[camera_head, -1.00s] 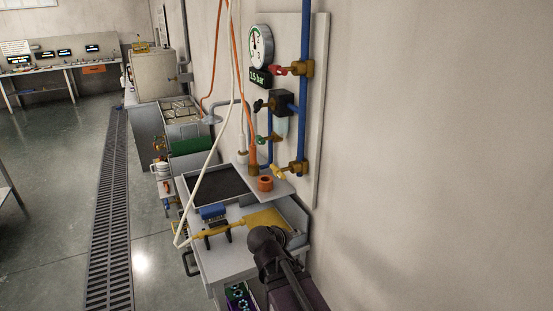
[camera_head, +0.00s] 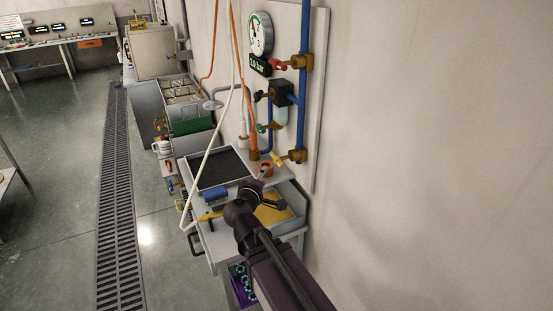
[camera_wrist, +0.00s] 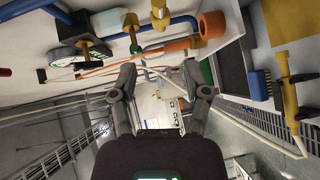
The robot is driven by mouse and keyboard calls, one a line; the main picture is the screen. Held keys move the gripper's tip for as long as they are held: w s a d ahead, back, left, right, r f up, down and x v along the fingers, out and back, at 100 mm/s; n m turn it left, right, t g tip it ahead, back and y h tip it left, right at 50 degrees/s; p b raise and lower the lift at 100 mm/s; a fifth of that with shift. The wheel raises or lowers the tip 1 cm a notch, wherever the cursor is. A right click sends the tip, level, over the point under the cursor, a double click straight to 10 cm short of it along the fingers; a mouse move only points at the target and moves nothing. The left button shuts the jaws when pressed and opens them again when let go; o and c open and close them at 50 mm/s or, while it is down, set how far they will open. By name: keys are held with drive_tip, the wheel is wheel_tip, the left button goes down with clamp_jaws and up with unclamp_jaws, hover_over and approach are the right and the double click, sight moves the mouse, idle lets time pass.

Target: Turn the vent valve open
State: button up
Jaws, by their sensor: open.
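A wall panel (camera_head: 316,110) carries a blue pipe with several small valves. A red lever (camera_head: 279,65) is at the upper brass valve, a green lever (camera_head: 265,128) is lower, and a yellow lever (camera_head: 279,158) is at the bottom brass valve (camera_head: 298,156). No readable label shows which is the vent valve. My gripper (camera_wrist: 160,75) is open and empty, its two fingers spread. In the head view it is above the bench, below and left of the yellow lever and apart from it. A brass valve part (camera_wrist: 160,13) shows at the wrist view's top.
A round gauge (camera_head: 260,34) sits above a small bar display. A white hose (camera_head: 208,160) hangs left of the panel. Bare wall is right.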

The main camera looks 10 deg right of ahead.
sight(275, 160)
drive_tip(key=b+x, duration=0.2)
drive_tip(key=x, duration=1.1)
drive_tip(key=shift+w+d+f, duration=0.1)
drive_tip(key=shift+w+d, duration=0.1)
drive_tip(key=shift+w, duration=0.1)
clamp_jaws()
